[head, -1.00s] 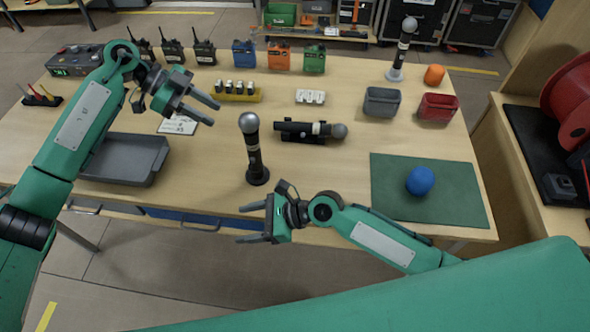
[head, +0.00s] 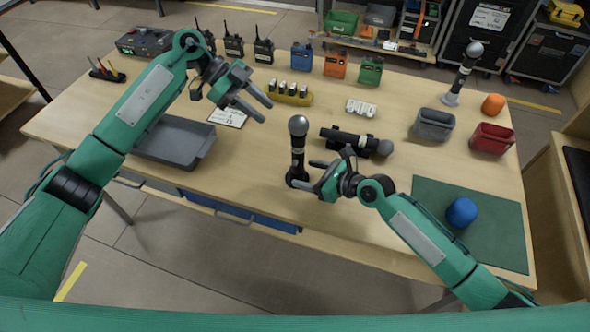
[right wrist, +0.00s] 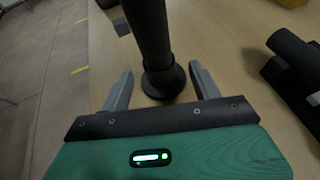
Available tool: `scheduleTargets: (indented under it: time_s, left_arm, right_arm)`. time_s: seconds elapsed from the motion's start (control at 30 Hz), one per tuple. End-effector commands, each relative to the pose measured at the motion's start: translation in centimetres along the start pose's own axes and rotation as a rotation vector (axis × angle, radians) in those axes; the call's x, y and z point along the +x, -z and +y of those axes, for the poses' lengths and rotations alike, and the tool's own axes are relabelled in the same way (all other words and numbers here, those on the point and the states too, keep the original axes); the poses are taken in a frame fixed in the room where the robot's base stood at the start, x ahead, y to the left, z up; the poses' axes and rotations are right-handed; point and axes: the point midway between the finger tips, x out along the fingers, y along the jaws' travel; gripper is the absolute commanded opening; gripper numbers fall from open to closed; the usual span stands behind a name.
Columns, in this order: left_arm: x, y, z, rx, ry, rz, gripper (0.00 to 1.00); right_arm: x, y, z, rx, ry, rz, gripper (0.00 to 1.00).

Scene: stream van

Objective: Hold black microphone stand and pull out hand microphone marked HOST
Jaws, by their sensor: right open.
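No HOST lettering is legible. My right gripper (head: 303,173) is open at the black stand's foot. In the right wrist view its fingers (right wrist: 160,76) are on either side of the stand's round foot. My left gripper (head: 266,112) is open and empty above the table.
A grey tray (head: 178,157) lies at the left front. Battery holders, radios and coloured packs stand towards the back. Grey and red bins (head: 492,138) stand at the right. A blue ball (head: 461,212) rests on a green mat (head: 500,245).

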Motion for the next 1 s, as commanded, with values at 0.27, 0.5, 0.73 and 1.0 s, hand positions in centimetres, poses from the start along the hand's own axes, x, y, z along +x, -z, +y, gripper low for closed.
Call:
scheduleTargets:
  time_s: [0.27,0.5,0.73,1.0]
  left_arm:
    - [0.0,0.0,0.0,0.0,0.0,0.0,0.36]
    - [0.0,0.0,0.0,0.0,0.0,0.0,0.36]
    - [0.0,0.0,0.0,0.0,0.0,0.0,0.36]
    - [0.0,0.0,0.0,0.0,0.0,0.0,0.36]
  right_arm:
    - [4.5,0.0,0.0,-0.001,-0.001,0.001,0.63]
    - [5.8,0.0,0.0,-0.001,0.0,0.001,0.63]
    - [5.8,0.0,0.0,-0.001,-0.001,0.001,0.63]
    - [5.8,0.0,0.0,-0.001,-0.001,0.001,0.12]
